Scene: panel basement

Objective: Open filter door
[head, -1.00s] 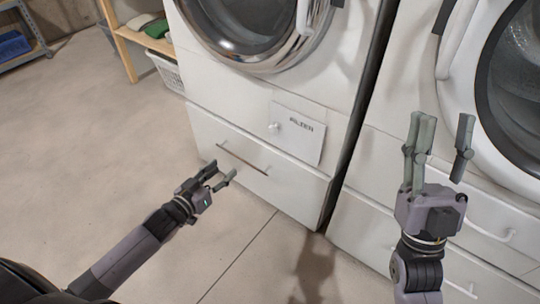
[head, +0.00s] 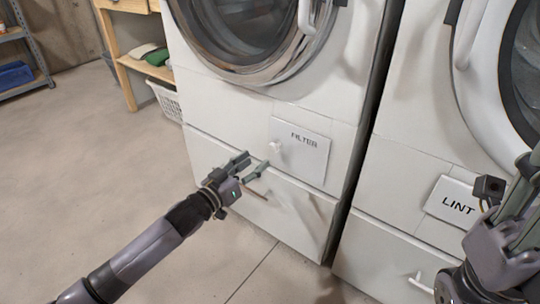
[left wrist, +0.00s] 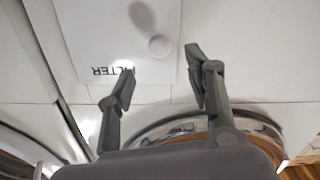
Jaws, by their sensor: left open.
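The filter door (head: 303,152) is a small white panel marked FILTER, low on the front of the left machine. It sits flush and looks closed. Its round white knob (head: 275,149) is at the panel's left side. My left gripper (head: 257,166) is open and empty, just left of and below the knob. In the left wrist view the filter door (left wrist: 110,35) appears upside down. There the knob (left wrist: 159,46) lies ahead, between the lines of the two spread fingers (left wrist: 160,75), apart from them. My right gripper (head: 525,190) is at the right edge, partly cut off.
The left machine's drawer handle (head: 240,180) lies under my left gripper. A second machine with a LINT panel (head: 455,200) stands to the right across a narrow gap. A wooden shelf (head: 125,50) and basket (head: 165,100) are at the back left. The floor at left is clear.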

